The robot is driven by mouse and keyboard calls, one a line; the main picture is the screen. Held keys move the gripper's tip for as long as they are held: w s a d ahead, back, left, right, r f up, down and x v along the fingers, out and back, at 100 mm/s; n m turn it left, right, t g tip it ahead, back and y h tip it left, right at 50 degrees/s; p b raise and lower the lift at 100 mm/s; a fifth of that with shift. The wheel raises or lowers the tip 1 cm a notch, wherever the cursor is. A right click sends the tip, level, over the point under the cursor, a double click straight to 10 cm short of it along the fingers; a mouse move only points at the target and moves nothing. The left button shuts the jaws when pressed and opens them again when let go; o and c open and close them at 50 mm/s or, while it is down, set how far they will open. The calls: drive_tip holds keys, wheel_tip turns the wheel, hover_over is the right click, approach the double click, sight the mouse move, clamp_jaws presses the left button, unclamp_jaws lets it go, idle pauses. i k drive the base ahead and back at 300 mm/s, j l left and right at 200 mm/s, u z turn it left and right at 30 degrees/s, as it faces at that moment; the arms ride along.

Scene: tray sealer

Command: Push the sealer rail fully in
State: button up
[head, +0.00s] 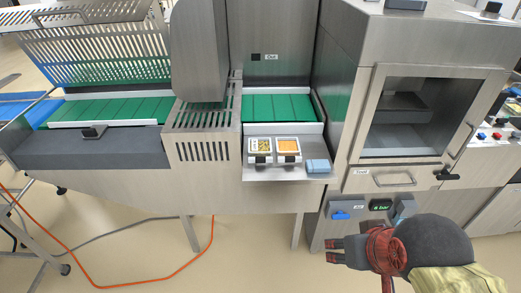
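The steel sealer (345,95) stands right of centre, with a framed window (400,115) in its front. Below the window is a steel front strip with a bar handle (395,181) and a small label at its left. A black knob (447,174) sits at the right end of this strip. I cannot tell for certain which part is the rail or how far out it stands. My gripper (331,250) is at the lower right, pointing left, below and in front of the sealer. Its dark fingers look apart and empty, touching nothing.
A blue button (341,215) and a green-lit display (381,205) are on the sealer's lower front. Two filled trays (260,145) (288,145) and a light-blue block (318,166) sit on a steel shelf left of it. An orange cable (150,282) crosses the open floor.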

sight(98, 128)
drive_tip(key=u, duration=1.45)
drive_tip(key=i+j+z, duration=0.2)
drive_tip(key=i, duration=0.5)
drive_tip(key=i+j+z, duration=0.2)
drive_tip(key=i+j, duration=0.15)
drive_tip(key=i, duration=0.35)
drive_tip(key=i+j+z, duration=0.2)
drive_tip(key=i+j, duration=0.25)
drive_tip(key=i, duration=0.2)
drive_tip(key=i+j+z, duration=0.2)
drive_tip(key=i+j, duration=0.3)
drive_tip(key=i, duration=0.15)
